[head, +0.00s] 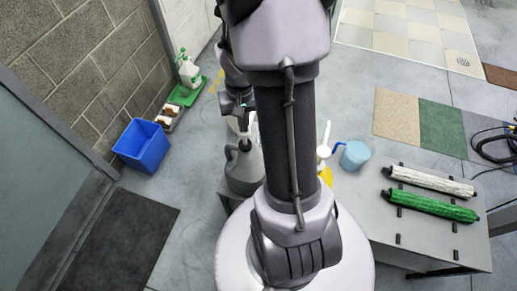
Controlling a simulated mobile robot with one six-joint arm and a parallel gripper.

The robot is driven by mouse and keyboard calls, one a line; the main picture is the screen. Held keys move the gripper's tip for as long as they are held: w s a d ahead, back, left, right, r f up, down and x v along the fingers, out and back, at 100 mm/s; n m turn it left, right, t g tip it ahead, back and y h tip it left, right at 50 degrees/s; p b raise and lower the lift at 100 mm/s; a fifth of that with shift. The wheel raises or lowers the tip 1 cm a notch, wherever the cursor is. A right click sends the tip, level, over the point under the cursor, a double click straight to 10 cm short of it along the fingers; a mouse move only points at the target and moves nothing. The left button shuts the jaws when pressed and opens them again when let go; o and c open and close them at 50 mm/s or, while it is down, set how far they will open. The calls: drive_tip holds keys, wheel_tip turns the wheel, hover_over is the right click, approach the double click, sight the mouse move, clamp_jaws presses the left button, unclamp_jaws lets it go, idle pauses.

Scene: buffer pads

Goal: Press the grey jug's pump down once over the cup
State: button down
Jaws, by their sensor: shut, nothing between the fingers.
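The grey jug (243,172) stands at the near left edge of the table, just left of my arm, which hides part of it. Its pump top is largely hidden and cannot be made out clearly. My gripper (243,118) points down and is shut and empty, above and behind the jug in the picture; whether it touches anything cannot be told. A pale rounded thing (233,125) shows partly behind the gripper and may be a cup. A light-blue cup (355,155) with a darker blue handle stands on the table right of my arm.
A yellow container (326,175) with a white top stands beside my arm. A white roll (432,181) and a green roll (430,206) lie on the grey table (430,247).

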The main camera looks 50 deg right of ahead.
drive_tip(key=shift+f+b, duration=0.95)
drive_tip(key=shift+f, duration=0.35)
drive_tip(key=shift+r+p, duration=1.8)
drive_tip(key=shift+r, duration=0.45)
wheel_tip(320, 180, up, 5)
drive_tip(key=p, duration=0.4)
